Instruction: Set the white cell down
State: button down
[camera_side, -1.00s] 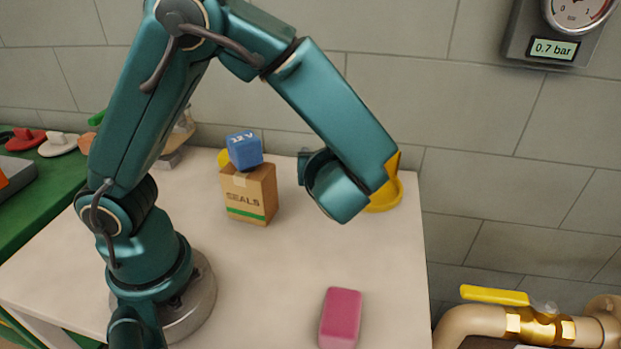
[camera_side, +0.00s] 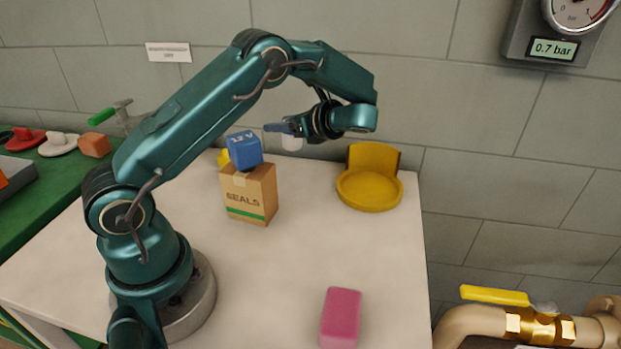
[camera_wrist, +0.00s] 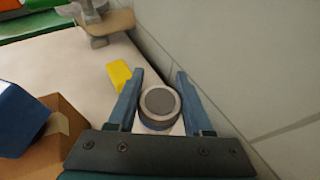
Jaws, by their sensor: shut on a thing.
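The white cell (camera_side: 291,143) is a small pale cylinder. In the wrist view the white cell (camera_wrist: 160,104) is seen end-on, with a grey round face and a white rim. My gripper (camera_side: 279,129) is shut on it, and the wrist view shows the fingers of my gripper (camera_wrist: 160,76) on both sides of it. In the side view it hangs in the air above the back of the table, right of the blue 12 V block (camera_side: 244,150), with part of it hidden by the gripper.
The blue block sits on a SEALS carton (camera_side: 249,195). A yellow object (camera_wrist: 119,73) lies beyond the carton. A yellow dish with a raised back (camera_side: 369,192) is at the back right. A pink block (camera_side: 340,318) is at the front. The table's middle is clear; the wall is close behind.

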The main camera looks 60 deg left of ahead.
notch_tip(320, 180, down, 8)
jog(key=shift+f, duration=0.2)
jog(key=shift+f, duration=0.1)
dwell(0.3)
jog(key=shift+c, duration=1.6)
grip_release()
